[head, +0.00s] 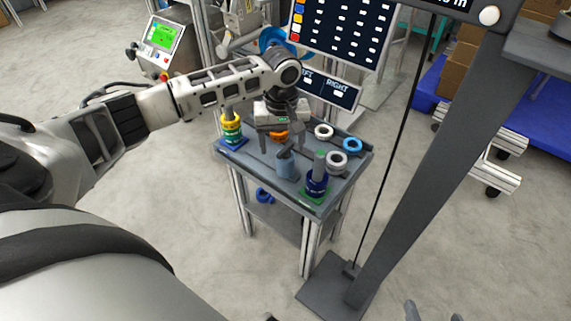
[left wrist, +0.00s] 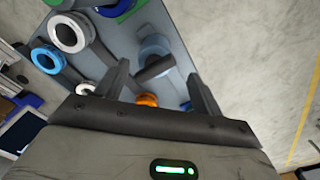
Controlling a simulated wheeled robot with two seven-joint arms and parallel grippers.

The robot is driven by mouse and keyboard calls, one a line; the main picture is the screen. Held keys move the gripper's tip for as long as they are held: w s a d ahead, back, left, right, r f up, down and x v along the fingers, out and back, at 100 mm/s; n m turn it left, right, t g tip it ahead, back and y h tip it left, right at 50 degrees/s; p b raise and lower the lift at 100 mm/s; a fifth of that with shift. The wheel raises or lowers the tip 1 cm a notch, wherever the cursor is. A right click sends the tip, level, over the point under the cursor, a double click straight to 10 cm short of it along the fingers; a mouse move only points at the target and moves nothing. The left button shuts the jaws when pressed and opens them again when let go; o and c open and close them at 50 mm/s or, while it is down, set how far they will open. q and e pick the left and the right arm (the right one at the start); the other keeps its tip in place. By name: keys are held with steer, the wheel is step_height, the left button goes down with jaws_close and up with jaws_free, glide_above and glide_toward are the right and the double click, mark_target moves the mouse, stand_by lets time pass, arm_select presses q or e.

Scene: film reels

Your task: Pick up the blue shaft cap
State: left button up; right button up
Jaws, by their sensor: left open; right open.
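A light blue cylinder (head: 285,166) with a dark grey bar slanting from its top stands mid-table; it is the closest match to the blue shaft cap, though I cannot be sure. It also shows in the left wrist view (left wrist: 155,46), just beyond the fingertips, with the bar pointing toward them. My left gripper (head: 283,148) is open above the table, fingers pointing down near the cylinder. Its fingers (left wrist: 158,74) show nothing held between them. My right gripper (head: 434,312) is partly in view at the bottom edge, open and away from the table.
The grey table (head: 258,165) carries a yellow reel stack (head: 231,128) at left and a blue reel stack (head: 317,183) on a green base at right front. White reels (head: 324,131), a blue ring (head: 353,145) and an orange reel (head: 279,135) lie behind. A dark post (head: 425,175) stands at right.

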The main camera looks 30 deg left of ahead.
mark_target(285, 157)
arm_select(q)
steer(key=f, duration=0.1)
steer(key=f+b, duration=0.1)
steer(key=f, duration=0.1)
steer(key=f+b, duration=0.1)
steer(key=shift+w+d+f, duration=0.15)
steer(key=shift+d+f, duration=0.05)
steer(key=shift+d, duration=0.2)
steer(key=shift+f, duration=0.4)
steer(key=shift+c, duration=0.7)
steer(key=c, duration=1)
steer(key=shift+c, duration=0.4)
arm_select(e)
steer(key=f, duration=0.1)
steer(key=a+f, duration=0.1)
steer(key=f, duration=0.1)
steer(key=shift+w+f+g, duration=0.2)
steer(key=shift+f+g, duration=0.05)
steer(key=shift+g, duration=0.15)
arm_select(q)
steer(key=shift+r, duration=0.15)
